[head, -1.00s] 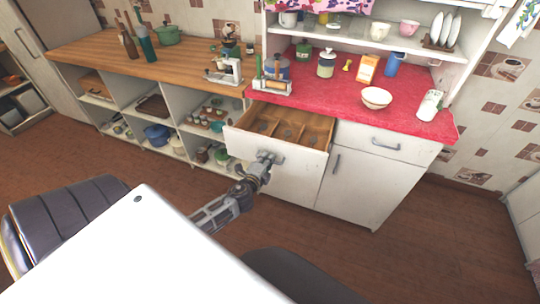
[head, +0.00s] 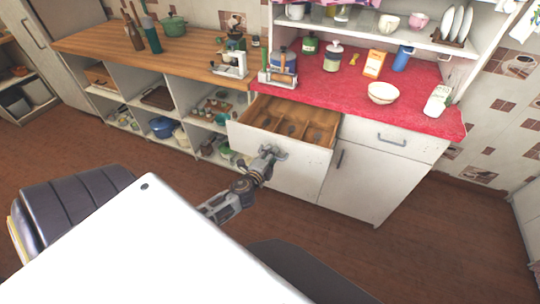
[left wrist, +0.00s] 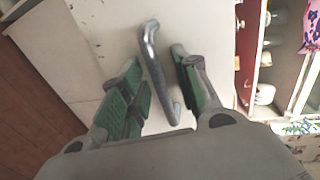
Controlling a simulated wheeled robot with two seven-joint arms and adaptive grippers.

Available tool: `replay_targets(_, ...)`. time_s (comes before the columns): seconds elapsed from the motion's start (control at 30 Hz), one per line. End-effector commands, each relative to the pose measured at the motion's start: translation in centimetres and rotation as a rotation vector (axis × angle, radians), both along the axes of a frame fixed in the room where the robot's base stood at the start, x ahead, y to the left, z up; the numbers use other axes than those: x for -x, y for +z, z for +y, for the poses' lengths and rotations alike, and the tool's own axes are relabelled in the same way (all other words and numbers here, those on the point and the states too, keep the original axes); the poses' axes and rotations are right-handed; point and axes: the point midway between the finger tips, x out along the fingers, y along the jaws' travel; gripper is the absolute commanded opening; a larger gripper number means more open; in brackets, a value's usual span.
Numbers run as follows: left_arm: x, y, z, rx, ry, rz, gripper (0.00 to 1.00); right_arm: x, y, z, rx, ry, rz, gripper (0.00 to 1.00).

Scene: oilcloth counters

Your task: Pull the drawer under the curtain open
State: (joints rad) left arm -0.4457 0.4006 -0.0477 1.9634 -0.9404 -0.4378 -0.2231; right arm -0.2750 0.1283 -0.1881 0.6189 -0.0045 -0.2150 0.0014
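The white drawer (head: 245,140) below the red counter and the floral curtain (head: 362,2) stands well out, with its wooden divided inside (head: 292,122) showing. My left gripper (head: 270,153) is at the drawer's front. In the left wrist view the metal bar handle (left wrist: 157,70) lies between my left gripper's green-padded fingers (left wrist: 158,88). The fingers are apart, with a gap beside the bar, so they look open around it. In the head view the gripper partly covers the handle. My right gripper is not in view.
The red counter (head: 330,92) holds jars, a white bowl (head: 382,93) and a yellow box. A closed drawer (head: 390,138) and a cupboard door (head: 355,185) are to the right. Open shelves under a wooden counter (head: 110,42) stand left. Brown floor lies in front.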

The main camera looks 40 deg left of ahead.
Motion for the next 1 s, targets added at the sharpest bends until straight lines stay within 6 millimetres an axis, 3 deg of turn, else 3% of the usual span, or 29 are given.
replay_targets(0.37, 0.5, 0.1, -0.2, 0.001, -0.001, 0.0, 0.32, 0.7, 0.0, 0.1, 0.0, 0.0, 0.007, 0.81)
replay_targets(1.0, 5.3, 1.1, -1.3, 0.002, 0.001, 0.001, 0.32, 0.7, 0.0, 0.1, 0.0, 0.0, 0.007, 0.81)
